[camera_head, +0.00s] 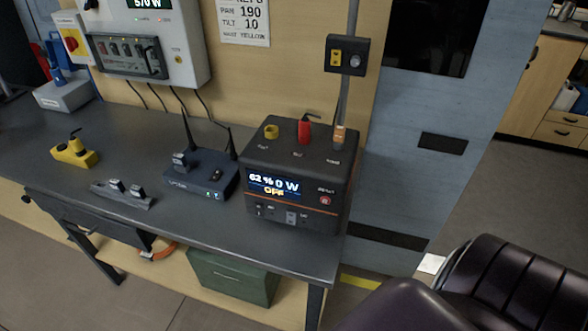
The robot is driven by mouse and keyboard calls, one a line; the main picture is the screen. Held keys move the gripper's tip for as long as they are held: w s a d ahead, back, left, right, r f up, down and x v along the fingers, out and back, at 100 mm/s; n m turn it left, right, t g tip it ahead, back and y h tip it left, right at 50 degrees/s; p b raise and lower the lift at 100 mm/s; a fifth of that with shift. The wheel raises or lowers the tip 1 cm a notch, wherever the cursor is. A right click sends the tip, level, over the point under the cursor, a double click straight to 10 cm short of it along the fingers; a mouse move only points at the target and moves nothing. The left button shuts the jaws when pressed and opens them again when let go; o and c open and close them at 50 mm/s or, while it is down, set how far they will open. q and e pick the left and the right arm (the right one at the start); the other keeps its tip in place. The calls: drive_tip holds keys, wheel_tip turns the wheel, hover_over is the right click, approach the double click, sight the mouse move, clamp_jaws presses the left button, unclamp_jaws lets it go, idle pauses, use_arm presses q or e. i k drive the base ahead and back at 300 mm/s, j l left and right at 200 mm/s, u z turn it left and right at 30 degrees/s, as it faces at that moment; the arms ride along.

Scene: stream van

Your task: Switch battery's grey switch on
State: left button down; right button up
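The battery (345,190) is a dark box standing on the right end of the grey workbench. Its front screen (274,184) reads 62 %, 0 W and OFF. A small light grey switch (291,218) sits low on the front panel, below an orange line. Other small controls flank it, and a round red button (325,201) is at the upper right of the front. The switch's exact tilt is too small to tell. On top of the battery are yellow, red and orange connectors. Neither of my grippers is in view.
A router (200,178) with two antennas stands left of the battery on the workbench (240,231). A switch strip (122,195) and a yellow plug block (75,153) lie further left. A dark padded seat (510,290) fills the lower right. A green box (232,277) is under the bench.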

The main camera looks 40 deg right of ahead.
sight(292, 216)
drive_tip(key=z, duration=1.15)
drive_tip(key=k+j+z, duration=0.1)
drive_tip(key=j, duration=0.15)
